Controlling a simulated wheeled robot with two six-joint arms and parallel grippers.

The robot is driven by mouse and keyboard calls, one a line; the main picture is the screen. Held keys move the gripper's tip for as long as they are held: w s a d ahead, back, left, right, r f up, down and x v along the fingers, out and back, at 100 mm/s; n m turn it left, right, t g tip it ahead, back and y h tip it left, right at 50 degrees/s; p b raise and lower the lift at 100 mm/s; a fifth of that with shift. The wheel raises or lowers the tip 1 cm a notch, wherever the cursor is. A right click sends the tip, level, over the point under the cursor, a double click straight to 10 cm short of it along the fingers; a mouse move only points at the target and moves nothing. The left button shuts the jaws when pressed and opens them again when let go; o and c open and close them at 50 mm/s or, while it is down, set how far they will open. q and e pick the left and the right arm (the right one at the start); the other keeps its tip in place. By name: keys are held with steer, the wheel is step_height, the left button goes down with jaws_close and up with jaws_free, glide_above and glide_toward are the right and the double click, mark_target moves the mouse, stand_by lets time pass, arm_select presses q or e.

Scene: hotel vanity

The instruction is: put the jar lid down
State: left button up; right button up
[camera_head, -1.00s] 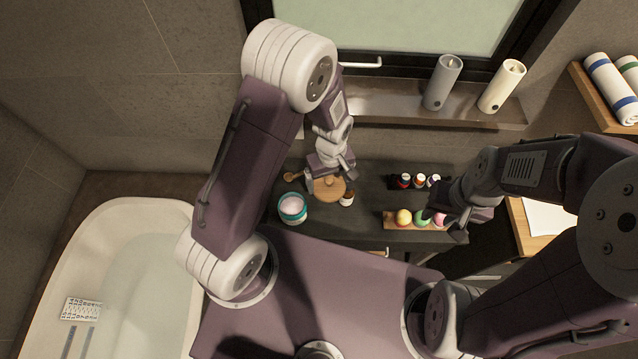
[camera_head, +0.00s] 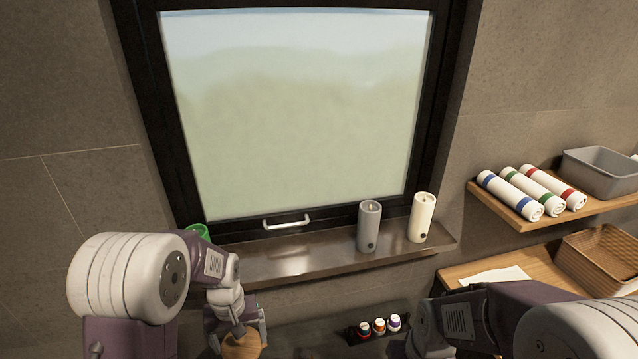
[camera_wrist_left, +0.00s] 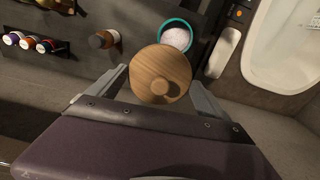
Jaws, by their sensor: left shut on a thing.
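The jar lid (camera_head: 243,347) is a round wooden disc with a small knob, low in the head view and cut by its lower edge. It fills the middle of the left wrist view (camera_wrist_left: 160,72). My left gripper (camera_head: 240,334) is shut on it, one finger at each side. A teal open jar (camera_wrist_left: 177,36) with white contents shows just beyond the lid in the wrist view, partly covered by it. The lid's height above the dark surface (camera_wrist_left: 85,68) is hard to tell. My right gripper is out of frame; only its arm shows.
A brown bottle (camera_wrist_left: 104,39) stands near the lid. Several small bottles (camera_head: 379,326) stand in a dark rack. A grey cylinder (camera_head: 369,227) and a cream one (camera_head: 422,218) stand on the sill (camera_head: 300,262).

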arm_select(q)
steer(key=s+m, duration=0.1)
steer(key=m, duration=0.1)
steer(key=shift+s+d+m, duration=0.1)
steer(key=shift+s+m, duration=0.05)
steer(key=shift+m, duration=0.55)
